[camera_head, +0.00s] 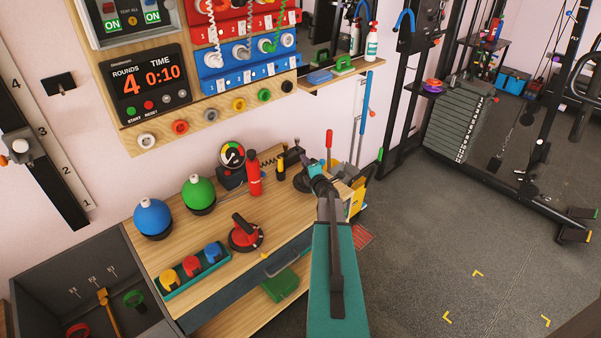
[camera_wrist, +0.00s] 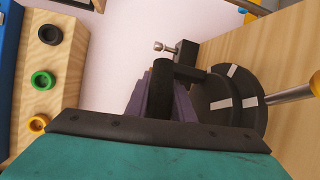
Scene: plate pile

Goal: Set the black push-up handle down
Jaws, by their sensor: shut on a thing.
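My gripper (camera_head: 320,180), at the end of my teal arm, is over the right end of the wooden bench. In the wrist view its purple fingers (camera_wrist: 183,108) are shut on the black push-up handle (camera_wrist: 162,84), which shows as a dark upright bar. The handle's lower part is hidden by my wrist. I cannot tell whether it touches the bench. Just right of it are a dark block with a metal bolt and round black discs (camera_wrist: 240,92) with white marks. I cannot tell whether the bar touches the block.
The wooden bench (camera_head: 180,225) holds blue and green balls, a red bottle (camera_head: 254,172), a red-and-black dial (camera_head: 245,234) and a tray of coloured knobs (camera_head: 192,268). A pegboard with a timer (camera_head: 148,85) hangs behind. Open floor (camera_head: 450,240) lies right.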

